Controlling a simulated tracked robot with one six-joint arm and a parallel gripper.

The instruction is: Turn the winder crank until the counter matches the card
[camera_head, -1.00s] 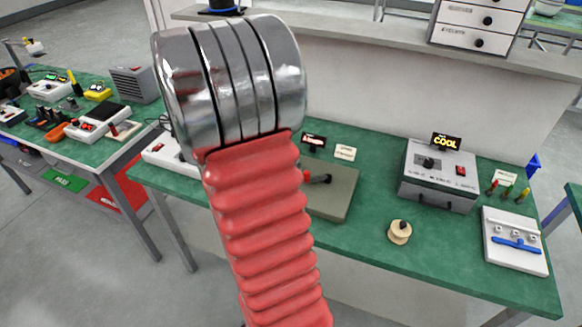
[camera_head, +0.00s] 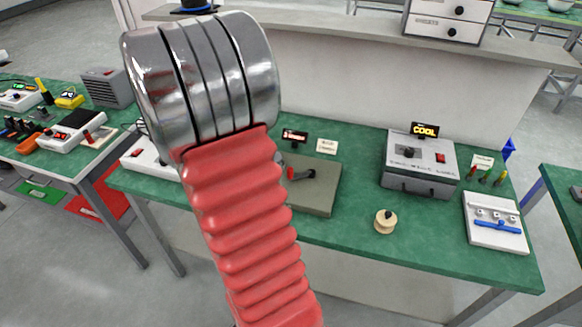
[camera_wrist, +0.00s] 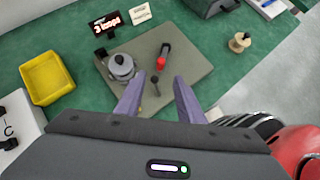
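The winder's grey-green base plate (camera_wrist: 188,68) lies on the green bench and shows partly behind my arm in the head view (camera_head: 322,192). On it are a grey round part (camera_wrist: 121,66), a small dark post (camera_wrist: 155,84) and a dark crank with a red knob (camera_wrist: 161,63). A black sign (camera_wrist: 106,25) with orange text, seemingly "3 loops", stands behind the plate. A cream card (camera_wrist: 140,13) stands beside it, its text too small to read. My gripper (camera_wrist: 157,82) is open and empty, its purple fingers apart over the plate's near part. The crank knob shows beyond the fingertips.
A yellow bin (camera_wrist: 47,78) stands left of the plate. A cream spool (camera_head: 385,222) sits to its right. A grey box marked "COOL" (camera_head: 420,163) and a white board with a blue bar (camera_head: 497,222) are farther right. Bench surface around the spool is clear.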

